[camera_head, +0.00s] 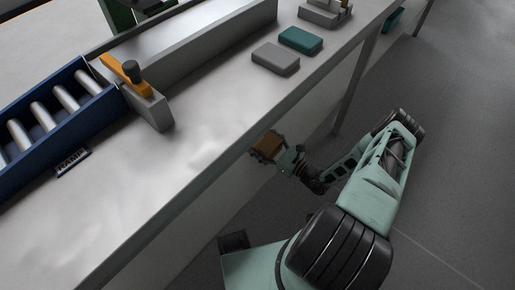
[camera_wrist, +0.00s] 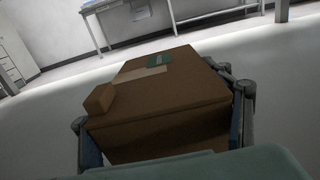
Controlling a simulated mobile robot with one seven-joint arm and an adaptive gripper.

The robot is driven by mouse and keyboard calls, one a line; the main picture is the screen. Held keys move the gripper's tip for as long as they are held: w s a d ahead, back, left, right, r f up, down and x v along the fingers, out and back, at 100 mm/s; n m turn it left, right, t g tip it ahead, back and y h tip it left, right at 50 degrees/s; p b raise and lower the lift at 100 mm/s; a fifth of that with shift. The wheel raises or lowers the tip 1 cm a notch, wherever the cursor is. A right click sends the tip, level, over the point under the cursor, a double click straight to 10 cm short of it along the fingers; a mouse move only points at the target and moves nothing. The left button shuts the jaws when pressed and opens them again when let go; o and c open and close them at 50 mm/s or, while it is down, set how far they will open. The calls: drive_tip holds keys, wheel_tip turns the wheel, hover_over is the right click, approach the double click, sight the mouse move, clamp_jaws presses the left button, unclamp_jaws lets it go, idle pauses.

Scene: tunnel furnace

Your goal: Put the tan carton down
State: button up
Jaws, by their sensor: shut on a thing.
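The tan carton (camera_wrist: 160,92) fills the middle of the wrist view, with a green patch and a pale strip on its top. My gripper (camera_wrist: 165,128) is shut on it, one finger on each side. In the head view the carton (camera_head: 267,146) is small and brown, held by my gripper (camera_head: 276,151) beside the front edge of the long metal table (camera_head: 190,110). It appears to be off the tabletop, at the table's side. Its underside is hidden, and I cannot tell how far it is from the table's side.
A grey block (camera_head: 275,58) and a teal block (camera_head: 301,39) lie on the table towards the back. A blue roller conveyor (camera_head: 75,97) marked RAMP and an orange-handled part (camera_head: 125,72) stand at the left. The tabletop's front strip is bare. Open floor (camera_head: 450,150) lies at the right.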

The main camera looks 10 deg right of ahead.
drive_tip(key=shift+w+a+f, duration=0.15)
drive_tip(key=shift+a+f, duration=0.2)
drive_tip(key=shift+f, duration=0.15)
drive_tip(key=shift+w+a+f+b, duration=0.15)
drive_tip(key=shift+f+b, duration=0.65)
drive_tip(key=shift+f, duration=0.95)
drive_tip(key=shift+f, duration=0.1)
drive_tip(key=o, duration=1.3)
drive_tip(key=shift+r, duration=0.3)
drive_tip(key=p+v, duration=0.2)
drive_tip(key=v, duration=1)
drive_tip(key=shift+f, duration=0.2)
